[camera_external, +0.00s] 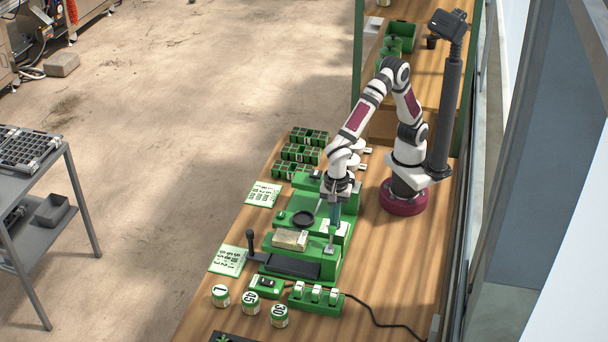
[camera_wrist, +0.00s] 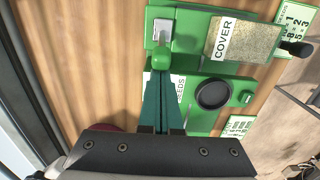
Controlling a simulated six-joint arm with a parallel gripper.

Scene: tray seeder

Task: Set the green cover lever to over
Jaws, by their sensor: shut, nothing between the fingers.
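The green cover lever (camera_wrist: 161,57) has a rounded green knob and stands at a silver plate (camera_wrist: 162,30) on the green machine, beside the tan block marked COVER (camera_wrist: 243,40). In the external view the silver plate (camera_external: 329,249) is just below my fingers, and the lever is hard to make out. My gripper (camera_wrist: 162,82) has teal fingers, closed together and empty, pointing at the knob. It also shows in the external view (camera_external: 333,228), low over the machine's right side. I cannot tell whether the fingertips touch the knob. The lever's setting is not readable.
A round black dish (camera_wrist: 213,94) lies beside the SEEDS label. A black-handled arm (camera_external: 251,242) stands at the machine's left. Numbered round tins (camera_external: 250,301) and a green switch block (camera_external: 315,298) sit in front. The wooden table (camera_external: 390,270) is clear to the right except for a cable.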

